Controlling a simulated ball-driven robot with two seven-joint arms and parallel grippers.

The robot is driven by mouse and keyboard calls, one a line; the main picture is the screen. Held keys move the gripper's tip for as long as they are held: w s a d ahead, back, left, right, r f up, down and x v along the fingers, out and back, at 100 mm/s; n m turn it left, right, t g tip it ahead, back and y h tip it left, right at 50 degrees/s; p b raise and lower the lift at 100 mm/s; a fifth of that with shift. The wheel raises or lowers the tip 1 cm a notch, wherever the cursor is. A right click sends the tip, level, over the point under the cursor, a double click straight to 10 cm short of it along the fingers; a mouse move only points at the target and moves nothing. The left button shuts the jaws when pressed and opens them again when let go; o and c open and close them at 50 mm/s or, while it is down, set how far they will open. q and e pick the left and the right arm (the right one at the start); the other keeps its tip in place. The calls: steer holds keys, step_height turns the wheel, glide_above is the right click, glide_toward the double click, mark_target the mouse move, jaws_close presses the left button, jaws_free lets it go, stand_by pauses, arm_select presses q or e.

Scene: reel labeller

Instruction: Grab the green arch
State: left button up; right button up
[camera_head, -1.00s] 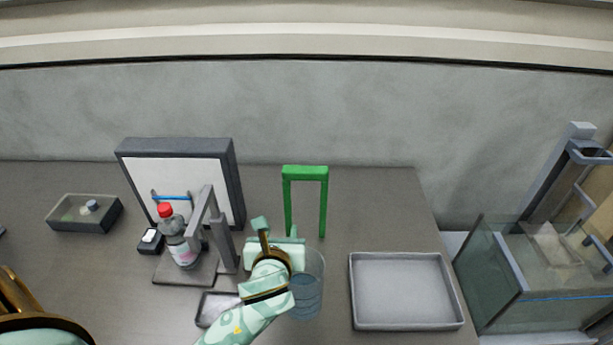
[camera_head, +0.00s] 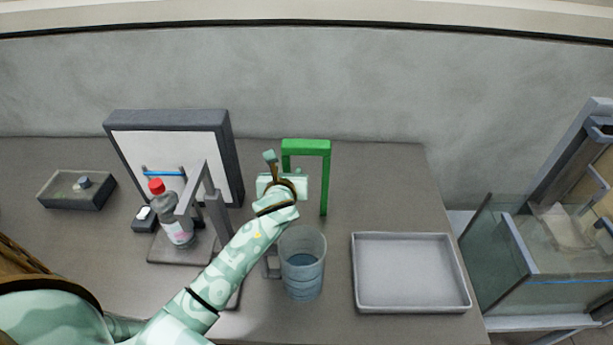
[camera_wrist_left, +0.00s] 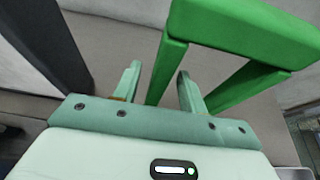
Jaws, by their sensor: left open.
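The green arch (camera_head: 306,147) stands upright on the table near the back, in the middle of the head view. Its right leg shows there; my left gripper hides much of its left leg. My left gripper (camera_head: 284,176) is open at the arch's left leg. In the left wrist view, the arch (camera_wrist_left: 245,32) fills the upper right. Its near leg shows between the two open fingers of my left gripper (camera_wrist_left: 158,84). I cannot tell whether the fingers touch it. My right gripper is not in view.
A cup of water (camera_head: 302,265) stands in front of the arch. A grey tray (camera_head: 412,305) lies right of it. A bottle (camera_head: 177,231), a grey stand (camera_head: 217,222) and a framed white panel (camera_head: 222,150) are to the left. Bare table lies right of the arch.

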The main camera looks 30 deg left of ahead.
arm_select(q)
steer(key=x, duration=0.3)
steer(key=shift+w+a+f+b, duration=0.1)
steer(key=shift+w+a+b, duration=0.05)
steer(key=shift+w+b, duration=0.25)
steer(key=shift+s, duration=0.15)
steer(key=shift+c, duration=1.2)
jaws_close()
